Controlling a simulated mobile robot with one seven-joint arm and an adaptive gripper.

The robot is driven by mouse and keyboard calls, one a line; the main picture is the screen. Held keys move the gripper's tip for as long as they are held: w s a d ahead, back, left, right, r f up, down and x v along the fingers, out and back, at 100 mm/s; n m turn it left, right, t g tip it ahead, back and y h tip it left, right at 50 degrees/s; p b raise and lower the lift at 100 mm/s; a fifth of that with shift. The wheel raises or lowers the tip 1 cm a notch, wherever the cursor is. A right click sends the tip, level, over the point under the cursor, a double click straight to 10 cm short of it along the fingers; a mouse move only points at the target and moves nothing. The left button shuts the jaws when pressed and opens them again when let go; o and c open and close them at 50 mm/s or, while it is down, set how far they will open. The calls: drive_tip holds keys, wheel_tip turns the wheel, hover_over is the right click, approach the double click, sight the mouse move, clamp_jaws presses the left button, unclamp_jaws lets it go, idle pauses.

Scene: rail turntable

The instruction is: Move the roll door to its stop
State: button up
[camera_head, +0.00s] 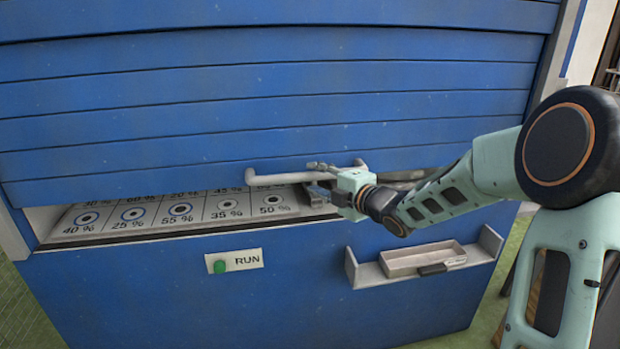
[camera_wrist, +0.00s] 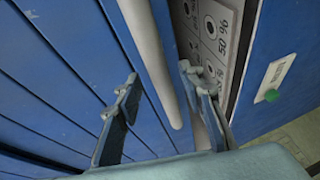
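The blue slatted roll door (camera_head: 250,110) covers most of the cabinet opening, with a gap below its bottom edge. A light grey bar handle (camera_head: 290,178) runs along its lower part. My gripper (camera_head: 322,182) is at the right part of the handle. In the wrist view the handle (camera_wrist: 152,60) passes between the two parted fingers of my gripper (camera_wrist: 160,98). One finger lies in front of the door slats, the other on the side of the gap. I see room between the fingers and the bar, and cannot tell if either touches it.
Through the gap shows a panel (camera_head: 150,226) with rings and percent labels. Below are a green button (camera_head: 220,267) by a RUN label (camera_head: 248,259) and a small shelf (camera_head: 365,272) holding a tray (camera_head: 420,260) and a dark marker-like object (camera_head: 433,269).

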sight(313, 177)
drive_tip(key=shift+x, duration=1.65)
clamp_jaws()
